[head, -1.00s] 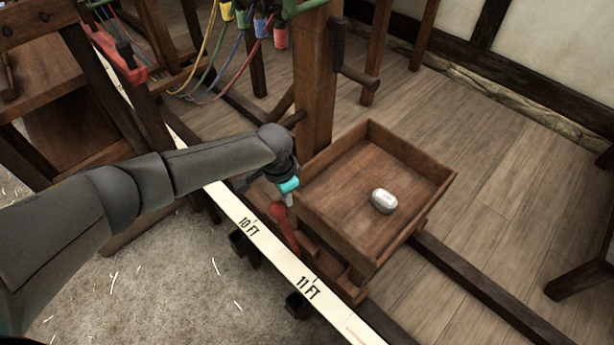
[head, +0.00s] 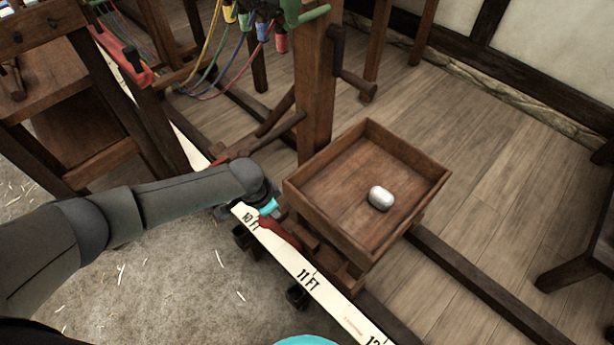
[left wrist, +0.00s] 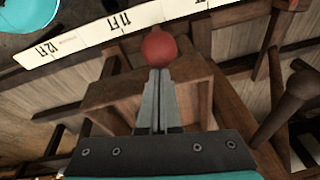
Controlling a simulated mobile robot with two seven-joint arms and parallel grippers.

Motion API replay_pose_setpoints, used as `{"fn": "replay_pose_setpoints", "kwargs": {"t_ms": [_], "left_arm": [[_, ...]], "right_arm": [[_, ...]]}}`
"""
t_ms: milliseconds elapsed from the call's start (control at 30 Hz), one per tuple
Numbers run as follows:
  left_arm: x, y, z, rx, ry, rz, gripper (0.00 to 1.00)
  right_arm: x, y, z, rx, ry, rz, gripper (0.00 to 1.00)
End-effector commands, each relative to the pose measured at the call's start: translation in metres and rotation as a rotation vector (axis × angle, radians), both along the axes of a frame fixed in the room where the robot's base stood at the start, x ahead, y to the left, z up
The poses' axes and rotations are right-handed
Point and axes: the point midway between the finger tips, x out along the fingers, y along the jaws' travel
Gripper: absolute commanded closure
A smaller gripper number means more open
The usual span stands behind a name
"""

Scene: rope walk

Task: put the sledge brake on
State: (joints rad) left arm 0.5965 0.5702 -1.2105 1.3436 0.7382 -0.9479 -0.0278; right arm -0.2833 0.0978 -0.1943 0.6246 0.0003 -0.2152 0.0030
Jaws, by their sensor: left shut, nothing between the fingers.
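The sledge (head: 352,245) is a wooden tray on a low frame, standing beside a rail marked in feet. Its red brake lever (head: 280,233) is at the tray's near left side, leaning low over the rail near the 10 FT mark. In the left wrist view the lever's round red knob (left wrist: 159,48) is right at my fingertips. My left gripper (head: 275,213) is shut with nothing between its fingers, at the lever's upper end. I cannot tell whether the fingers touch the knob. My right gripper is not in view.
A silvery rounded weight (head: 380,198) lies in the tray. A wooden post (head: 314,90) with pegs stands behind it. Coloured strands (head: 215,60) hang at the upper left. A dark floor rail (head: 480,285) runs to the lower right. The plank floor on the right is mostly clear.

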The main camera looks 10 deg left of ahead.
Motion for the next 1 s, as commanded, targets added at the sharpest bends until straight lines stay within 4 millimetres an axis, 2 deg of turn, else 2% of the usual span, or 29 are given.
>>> {"fn": "replay_pose_setpoints", "kwargs": {"t_ms": [400,700,1000], "left_arm": [[-0.043,0.033,-0.013,-0.076,-0.097,0.001,1.00],[-0.070,0.054,-0.027,-0.100,-0.130,-0.001,1.00],[-0.085,0.067,-0.036,-0.090,-0.122,-0.002,1.00]], "right_arm": [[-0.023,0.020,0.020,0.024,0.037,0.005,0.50],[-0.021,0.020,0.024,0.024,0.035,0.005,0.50],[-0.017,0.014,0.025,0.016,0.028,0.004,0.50]]}}
